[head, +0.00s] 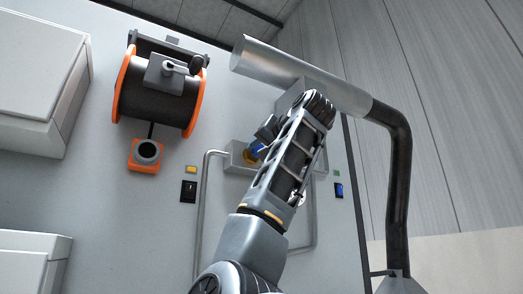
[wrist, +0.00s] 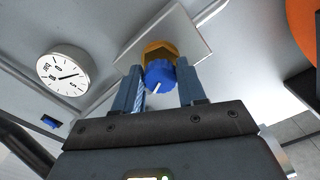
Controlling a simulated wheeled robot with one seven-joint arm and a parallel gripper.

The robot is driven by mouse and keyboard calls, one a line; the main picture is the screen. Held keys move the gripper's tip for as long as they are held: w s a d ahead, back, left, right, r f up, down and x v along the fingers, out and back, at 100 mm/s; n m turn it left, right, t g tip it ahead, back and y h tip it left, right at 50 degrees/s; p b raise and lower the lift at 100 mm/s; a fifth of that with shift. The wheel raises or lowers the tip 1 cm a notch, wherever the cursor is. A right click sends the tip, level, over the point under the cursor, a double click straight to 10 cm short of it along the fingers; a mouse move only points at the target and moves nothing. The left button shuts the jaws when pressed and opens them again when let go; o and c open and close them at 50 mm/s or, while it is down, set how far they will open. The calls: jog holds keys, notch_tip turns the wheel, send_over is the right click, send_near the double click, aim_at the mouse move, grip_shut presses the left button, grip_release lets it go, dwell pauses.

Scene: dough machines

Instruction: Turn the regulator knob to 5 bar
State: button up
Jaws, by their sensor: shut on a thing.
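The blue regulator knob (wrist: 160,76) with a white pointer line sits on a brass-coloured body in the wrist view. My gripper (wrist: 161,88) is shut on the knob, with one finger on each side of it. In the head view the blue knob (head: 256,150) is partly hidden behind my gripper (head: 262,140). A round white pressure gauge (wrist: 64,69) with a dark needle and "bar" marking is at the left of the wrist view. Its face is tilted and too small for me to read the exact value.
An orange hose reel (head: 155,95) hangs on the wall at the left. A large metal duct (head: 300,75) passes above my arm and bends down on the right. Grey pipes (head: 201,205) run along the panel. White cabinets (head: 38,80) stand at the far left.

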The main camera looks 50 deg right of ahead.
jog(key=m, duration=0.5)
jog(key=shift+m, duration=0.3)
dwell(0.4)
jog(key=o, duration=1.1)
jog(key=shift+c, duration=0.2)
jog(key=shift+s+a, duration=0.1)
jog(key=b+v, duration=0.2)
jog(key=v, duration=0.5)
jog(key=shift+s+b, duration=0.3)
jog(key=shift+b, duration=0.05)
jog(key=shift+a, duration=0.1)
